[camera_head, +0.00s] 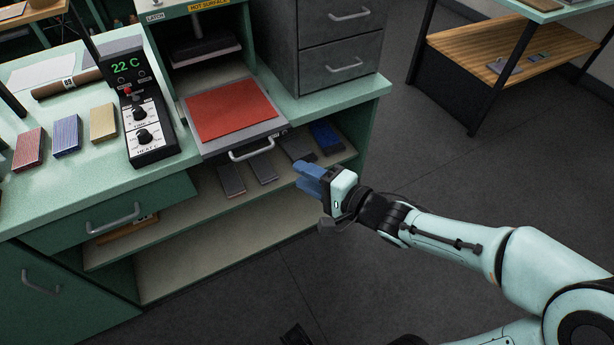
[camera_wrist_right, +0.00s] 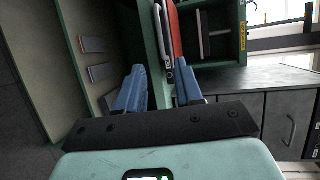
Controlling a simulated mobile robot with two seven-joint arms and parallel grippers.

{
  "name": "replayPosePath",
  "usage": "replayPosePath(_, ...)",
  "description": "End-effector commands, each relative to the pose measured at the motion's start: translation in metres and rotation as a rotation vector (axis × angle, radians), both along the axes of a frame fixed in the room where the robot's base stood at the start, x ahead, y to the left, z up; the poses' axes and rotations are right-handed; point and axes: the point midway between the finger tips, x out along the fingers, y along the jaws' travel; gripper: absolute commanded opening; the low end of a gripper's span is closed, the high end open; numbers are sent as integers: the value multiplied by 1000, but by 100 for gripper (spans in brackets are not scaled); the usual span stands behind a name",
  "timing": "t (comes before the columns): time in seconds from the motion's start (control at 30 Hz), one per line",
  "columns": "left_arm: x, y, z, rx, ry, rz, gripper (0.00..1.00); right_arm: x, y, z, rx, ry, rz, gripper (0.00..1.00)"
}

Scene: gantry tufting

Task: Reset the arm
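My right arm comes in from the right in the head view. Its gripper (camera_head: 310,178), with blue fingers, is in front of the open shelf of the green bench, below and right of the press drawer. In the right wrist view the two blue fingers of the right gripper (camera_wrist_right: 160,90) stand apart with nothing held between them. The green bench edge and part of the red pad (camera_wrist_right: 175,35) show beyond them. My left gripper is in neither view.
The red pad (camera_head: 233,108) lies on the pulled-out drawer with a handle (camera_head: 251,149). Dark blocks (camera_head: 231,180) and a blue block (camera_head: 326,136) lie on the shelf below. A control box (camera_head: 149,139) reads 22 C. Floor (camera_head: 430,150) right of the bench is clear.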

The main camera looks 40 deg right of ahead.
Motion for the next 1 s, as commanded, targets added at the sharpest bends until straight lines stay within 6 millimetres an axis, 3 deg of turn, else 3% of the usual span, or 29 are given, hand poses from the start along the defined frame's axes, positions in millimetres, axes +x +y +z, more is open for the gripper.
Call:
replayPosePath(0.33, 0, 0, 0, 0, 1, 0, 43, 0, 0, -1, -1, 1, 1, 36)
replayPosePath(0.47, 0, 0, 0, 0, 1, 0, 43, 7, 2, -18, -32, 38, 6, 36)
replayPosePath(0.57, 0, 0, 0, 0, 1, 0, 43, 19, 5, -56, -100, 116, 22, 36)
replayPosePath(0.77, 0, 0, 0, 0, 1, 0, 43, 28, 25, -174, -309, 359, 126, 36)
replayPosePath(0.87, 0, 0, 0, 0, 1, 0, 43, 17, 40, -235, -411, 484, 219, 36)
replayPosePath(1.0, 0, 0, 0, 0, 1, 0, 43, -15, 68, -316, -533, 649, 397, 36)
